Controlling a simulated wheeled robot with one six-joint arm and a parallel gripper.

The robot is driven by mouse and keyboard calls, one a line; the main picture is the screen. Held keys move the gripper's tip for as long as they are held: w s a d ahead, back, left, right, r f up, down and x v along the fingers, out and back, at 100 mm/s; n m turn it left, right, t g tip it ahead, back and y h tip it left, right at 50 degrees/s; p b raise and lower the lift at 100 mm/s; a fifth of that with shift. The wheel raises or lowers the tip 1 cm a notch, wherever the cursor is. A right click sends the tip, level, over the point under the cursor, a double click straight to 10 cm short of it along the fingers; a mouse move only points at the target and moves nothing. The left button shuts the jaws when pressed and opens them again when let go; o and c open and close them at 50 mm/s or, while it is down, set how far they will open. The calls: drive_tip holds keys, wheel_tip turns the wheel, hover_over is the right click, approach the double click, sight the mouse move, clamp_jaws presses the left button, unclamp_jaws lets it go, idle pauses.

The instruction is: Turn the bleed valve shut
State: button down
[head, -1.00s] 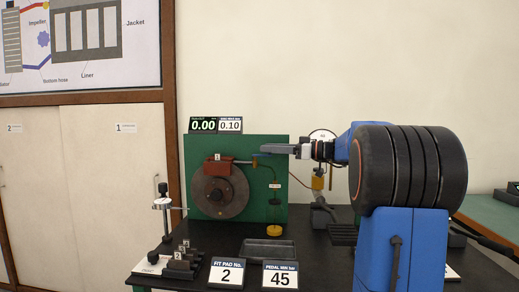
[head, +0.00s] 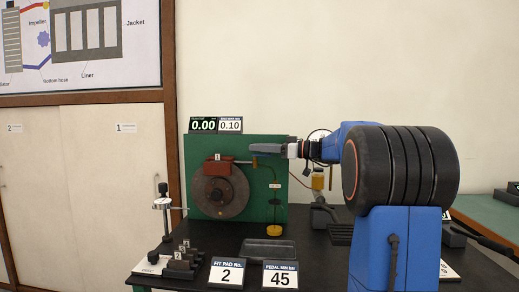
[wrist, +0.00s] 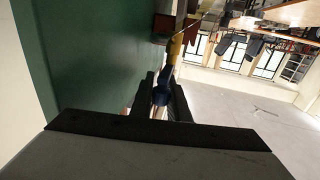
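The bleed valve has a blue lever (wrist: 161,88) and a brass-coloured body (wrist: 175,48), seen in the wrist view. My gripper (wrist: 165,97) has its two dark fingers on either side of the blue lever. A narrow gap seems to show beside the lever, so the fingers look open around it; contact is not clear. In the head view my gripper (head: 258,148) reaches in from the right at the top of the red caliper's (head: 217,167) right side, in front of the green panel (head: 270,205). It hides most of the lever there.
A grey brake disc (head: 220,197) sits below the caliper. A thin tube runs down to a yellow-based bottle (head: 273,230). The gauge display (head: 203,125) reads 0.00.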

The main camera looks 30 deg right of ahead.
drive_tip(key=shift+m+t+h, duration=0.3)
drive_tip(key=shift+h, duration=0.1)
drive_tip(key=m+t+h, duration=0.2)
drive_tip(key=h, duration=0.1)
drive_tip(key=m+t+h, duration=0.1)
drive_tip(key=m+h, duration=0.1)
drive_tip(key=shift+s+a, duration=0.25)
drive_tip(key=shift+s, duration=0.15)
drive_tip(key=shift+s+a+m+t+h, duration=0.1)
drive_tip(key=shift+m+t+h, duration=0.25)
drive_tip(key=shift+m+h, duration=0.8)
drive_tip(key=shift+s+m+t+h, duration=0.1)
drive_tip(key=shift+m+t+h, duration=0.35)
drive_tip(key=shift+h, duration=1.2)
drive_tip(key=shift+m+h, duration=0.3)
drive_tip(key=shift+a+m+h, duration=0.1)
drive_tip(key=shift+m+h, duration=1)
drive_tip(key=shift+h, duration=0.6)
drive_tip(key=c, duration=1.7)
unclamp_jaws()
drive_tip(key=s+a, duration=0.1)
drive_tip(key=s, duration=1)
drive_tip(key=s+a, duration=0.1)
drive_tip(key=s, duration=0.5)
drive_tip(key=shift+s+a, duration=0.1)
drive_tip(key=shift+a, duration=0.2)
